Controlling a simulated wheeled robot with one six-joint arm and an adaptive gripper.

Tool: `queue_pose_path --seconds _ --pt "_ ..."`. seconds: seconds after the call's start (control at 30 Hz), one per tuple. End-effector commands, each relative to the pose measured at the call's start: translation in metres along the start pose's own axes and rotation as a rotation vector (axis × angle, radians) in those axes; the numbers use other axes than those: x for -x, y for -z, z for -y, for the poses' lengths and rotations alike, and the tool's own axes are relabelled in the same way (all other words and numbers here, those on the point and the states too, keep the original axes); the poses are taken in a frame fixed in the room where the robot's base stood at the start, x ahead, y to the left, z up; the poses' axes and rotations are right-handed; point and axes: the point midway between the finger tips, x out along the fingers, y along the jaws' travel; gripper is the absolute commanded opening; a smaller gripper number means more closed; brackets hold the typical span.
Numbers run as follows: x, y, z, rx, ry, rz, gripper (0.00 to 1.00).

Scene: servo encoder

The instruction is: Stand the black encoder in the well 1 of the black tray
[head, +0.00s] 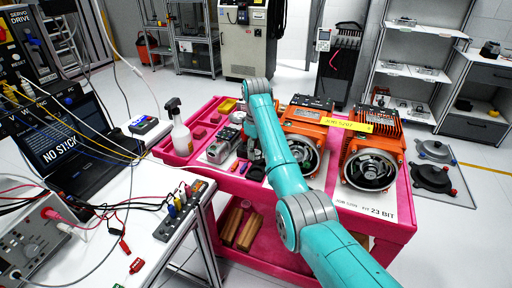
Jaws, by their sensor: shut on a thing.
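My teal arm crosses the middle of the head view, with its upper joint over the pink cart (405,222). A small dark round thing (256,173) shows just left of the arm on the cart top, beside the grey device. I cannot tell whether it is the black encoder, part of a tray, or part of my gripper. I cannot pick out the black tray or its well 1 with certainty.
Two orange motors (372,150) fill the cart's right half. A bench with cables and a laptop (68,130) is at left.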

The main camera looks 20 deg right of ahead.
Motion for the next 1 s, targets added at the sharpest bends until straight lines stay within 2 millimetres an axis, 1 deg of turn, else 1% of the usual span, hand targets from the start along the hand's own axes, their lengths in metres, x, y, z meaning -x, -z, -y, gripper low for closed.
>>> queue_pose_path --seconds 0.8,1.0 --pt "-0.049 0.0 0.0 0.0 0.001 0.001 0.11" --pt "-0.05 0.0 0.0 0.0 0.0 0.0 0.11"
